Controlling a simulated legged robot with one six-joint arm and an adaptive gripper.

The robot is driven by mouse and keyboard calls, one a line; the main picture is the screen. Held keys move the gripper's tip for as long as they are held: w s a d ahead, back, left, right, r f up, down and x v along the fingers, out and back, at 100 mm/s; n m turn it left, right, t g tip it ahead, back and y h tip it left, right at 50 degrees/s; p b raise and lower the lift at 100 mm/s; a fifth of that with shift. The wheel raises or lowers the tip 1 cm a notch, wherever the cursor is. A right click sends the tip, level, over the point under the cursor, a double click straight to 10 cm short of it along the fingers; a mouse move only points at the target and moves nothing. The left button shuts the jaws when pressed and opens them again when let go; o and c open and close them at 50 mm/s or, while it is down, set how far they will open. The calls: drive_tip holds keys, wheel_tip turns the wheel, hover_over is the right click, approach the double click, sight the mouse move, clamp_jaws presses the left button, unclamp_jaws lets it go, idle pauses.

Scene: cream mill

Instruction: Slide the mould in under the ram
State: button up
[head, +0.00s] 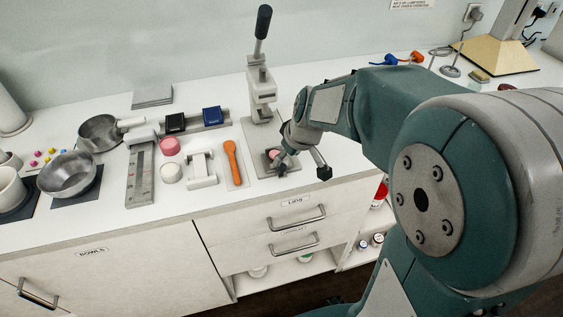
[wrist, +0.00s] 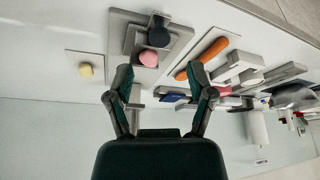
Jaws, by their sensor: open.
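The mould (wrist: 131,40) is a small grey block with a round pink piece in it and a black knob on its near side. It sits on the press's grey base plate (wrist: 181,32). In the head view the mould (head: 270,154) is partly hidden by my gripper (head: 302,167). The press stands behind it, with its ram (head: 262,102) above the counter and its black-handled lever upright. My gripper is open and empty. In the wrist view its fingers (wrist: 162,76) are spread apart, with the pink piece showing between them. I cannot tell whether a finger touches the mould.
An orange spatula (head: 232,160) lies left of the press. Further left are a white stand (head: 201,170), pink and cream pucks, a grey bar, black and blue boxes and steel pans. A yellow piece (wrist: 86,70) lies on a pale tile on the press's other side.

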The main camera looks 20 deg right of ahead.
sight(282, 166)
drive_tip(key=x, duration=0.5)
drive_tip(key=shift+w+f, duration=0.15)
drive_tip(key=shift+f, duration=0.1)
clamp_jaws()
